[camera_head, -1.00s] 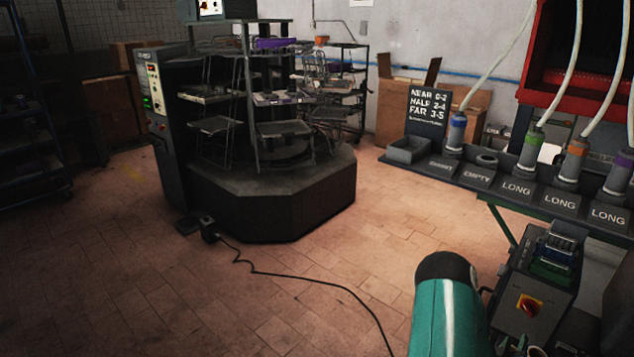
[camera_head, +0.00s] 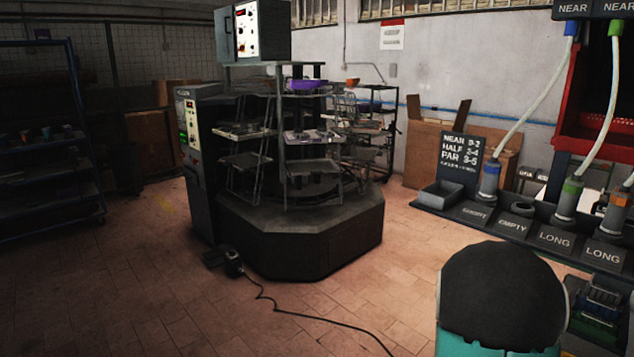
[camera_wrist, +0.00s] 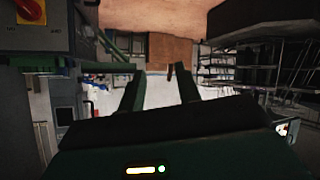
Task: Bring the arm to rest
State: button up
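A teal and black link of my arm (camera_head: 502,302) fills the lower right of the head view, its rounded black end up. My gripper is outside the head view. In the wrist view my gripper (camera_wrist: 160,82) shows its two dark green fingers apart, with nothing between them. The room appears upside down behind them. The fingers touch nothing that I can see.
A rotating press (camera_head: 300,235) on an eight-sided base stands in the middle, with a pedal (camera_head: 233,264) and cable on the floor. A bench with labelled sockets (camera_head: 555,238) and hoses is at right. Shelves (camera_head: 60,180) stand at left. The tiled floor in front is mostly clear.

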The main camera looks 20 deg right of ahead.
jog(key=s+a+r+n+y, duration=0.15)
jog(key=a+r, duration=0.25)
jog(key=a, duration=0.4)
jog(key=a+r+y, duration=0.3)
jog(key=a+r, duration=0.1)
jog(key=a, duration=0.3)
jog(key=s+a+r+n+y, duration=0.15)
jog(key=a+r, duration=0.25)
jog(key=a, duration=0.4)
jog(key=s+a+r+n+g+y, duration=0.1)
jog(key=s+a+r, duration=0.1)
jog(key=s+a, duration=0.5)
jog(key=s+a+r+n+g+y, duration=0.1)
jog(key=s+a+r+n, duration=0.1)
jog(key=s+a, duration=0.5)
jog(key=shift+s+a+r+g, duration=0.25)
jog(key=shift+s+r+g, duration=0.15)
jog(key=shift+s+r, duration=0.5)
jog(key=shift+s+d+f, duration=0.1)
jog(key=shift+d+f, duration=0.05)
jog(key=shift+f, duration=0.05)
